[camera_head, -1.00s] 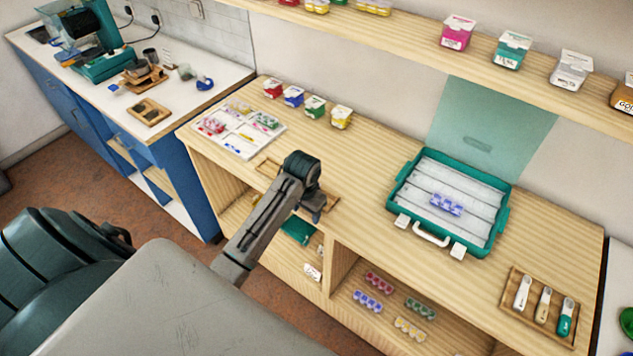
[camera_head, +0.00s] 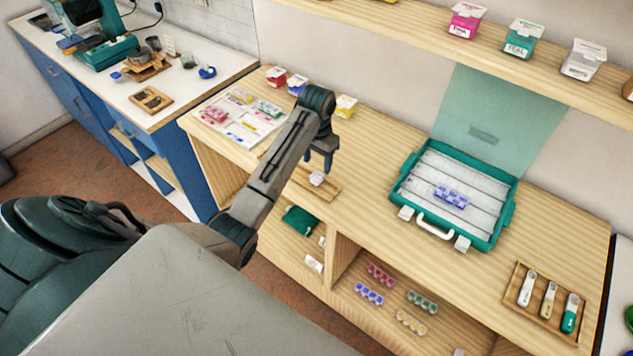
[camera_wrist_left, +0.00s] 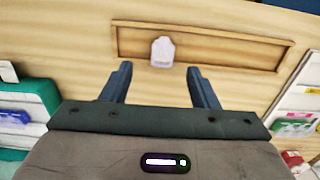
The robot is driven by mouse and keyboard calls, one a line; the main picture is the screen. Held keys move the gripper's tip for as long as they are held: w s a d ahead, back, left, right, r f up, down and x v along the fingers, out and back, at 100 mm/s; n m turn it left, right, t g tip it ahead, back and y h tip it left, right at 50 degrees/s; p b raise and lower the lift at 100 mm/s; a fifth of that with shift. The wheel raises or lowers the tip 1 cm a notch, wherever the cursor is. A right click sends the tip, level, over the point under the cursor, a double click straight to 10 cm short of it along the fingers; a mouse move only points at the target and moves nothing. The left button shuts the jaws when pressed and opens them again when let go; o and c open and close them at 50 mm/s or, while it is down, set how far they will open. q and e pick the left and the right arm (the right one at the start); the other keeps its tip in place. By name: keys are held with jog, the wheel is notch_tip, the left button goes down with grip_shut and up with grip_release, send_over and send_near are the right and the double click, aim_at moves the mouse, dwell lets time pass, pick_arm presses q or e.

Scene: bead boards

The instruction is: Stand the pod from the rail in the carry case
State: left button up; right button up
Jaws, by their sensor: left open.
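A small white piece (camera_head: 316,180), seemingly the pod, sits in a narrow wooden tray (camera_head: 331,193), seemingly the rail, near the counter's front edge. In the left wrist view the white piece (camera_wrist_left: 162,51) has a narrower top and stands out against the wooden tray (camera_wrist_left: 225,50). My left gripper (camera_head: 319,164) is open and empty above it, fingers pointing down; the wrist view shows the white piece beyond and between the fingertips (camera_wrist_left: 160,72). The open teal carry case (camera_head: 398,190) lies to the right, with a purple segmented strip (camera_head: 451,196) inside. My right gripper is out of view.
A white sorting board (camera_head: 240,136) with coloured pieces is at the left, small coloured boxes (camera_head: 345,106) behind it. A wooden tray (camera_head: 512,300) of scoop-like tools is at the right. Segmented strips (camera_head: 369,293) lie on the lower shelf. Counter between rail and case is clear.

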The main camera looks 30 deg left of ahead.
aim_at(316, 176)
pick_arm(q)
jog(key=shift+f, duration=0.35)
notch_tip(316, 176, down, 5)
jog(key=p, duration=0.3)
jog(key=shift+s+a, duration=0.15)
jog(key=shift+f, duration=0.3)
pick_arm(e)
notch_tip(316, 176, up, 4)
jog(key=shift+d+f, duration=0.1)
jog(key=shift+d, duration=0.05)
pick_arm(q)
jog(key=c, duration=0.9)
jog(key=shift+c, duration=1.2)
jog(key=shift+r, duration=0.15)
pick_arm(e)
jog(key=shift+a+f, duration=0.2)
